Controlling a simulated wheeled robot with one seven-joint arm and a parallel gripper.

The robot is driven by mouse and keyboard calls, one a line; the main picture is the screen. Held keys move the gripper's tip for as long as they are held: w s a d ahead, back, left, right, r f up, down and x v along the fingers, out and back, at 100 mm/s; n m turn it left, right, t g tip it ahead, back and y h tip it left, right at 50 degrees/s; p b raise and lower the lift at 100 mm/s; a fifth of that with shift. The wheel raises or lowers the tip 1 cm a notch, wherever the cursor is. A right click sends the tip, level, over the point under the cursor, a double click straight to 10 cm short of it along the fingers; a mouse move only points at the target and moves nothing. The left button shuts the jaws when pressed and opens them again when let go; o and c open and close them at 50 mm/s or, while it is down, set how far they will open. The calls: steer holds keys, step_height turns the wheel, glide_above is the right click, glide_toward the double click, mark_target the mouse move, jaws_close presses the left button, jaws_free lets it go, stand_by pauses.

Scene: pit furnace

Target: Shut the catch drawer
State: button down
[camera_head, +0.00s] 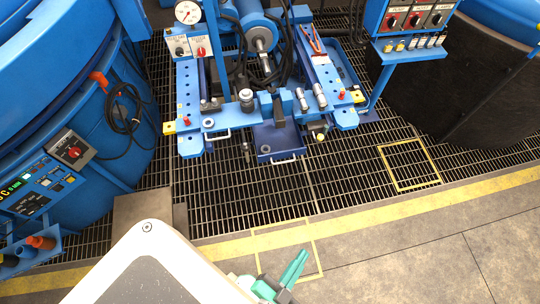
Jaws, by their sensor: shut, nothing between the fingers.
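The catch drawer looks to be the dark blue drawer (273,136) low at the front middle of the blue machine. It sticks out toward me between the machine's two side rails, over the floor grating. A pale bar handle (283,161) runs across its front edge. My gripper (301,254) has green fingers and shows at the bottom of the view, partly hidden by my arm. It is shut and empty, well apart from the drawer, nearer to me.
The blue machine's left rail (189,105) and right rail (327,82) flank the drawer, with small fittings on top. A control box on a shelf (415,48) stands right. A blue tank (75,110) stands left. Open grating lies before the drawer.

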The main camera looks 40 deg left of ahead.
steer(key=w+a+f+m+g+y, duration=0.1)
steer(key=w+a+f+m, duration=0.15)
steer(key=f, duration=0.35)
steer(key=w+a+f+m+g+y, duration=0.1)
steer(key=w+a+f+m, duration=0.15)
steer(key=f, duration=0.35)
steer(key=m+g+y, duration=0.4)
steer(key=m+g, duration=0.3)
steer(key=m, duration=1.1)
glide_toward(265, 157)
step_height(265, 157, down, 4)
steer(key=w+a, duration=0.1)
steer(key=shift+w+a+f, duration=0.1)
steer(key=shift+w+a, duration=0.5)
steer(key=shift+a, duration=0.25)
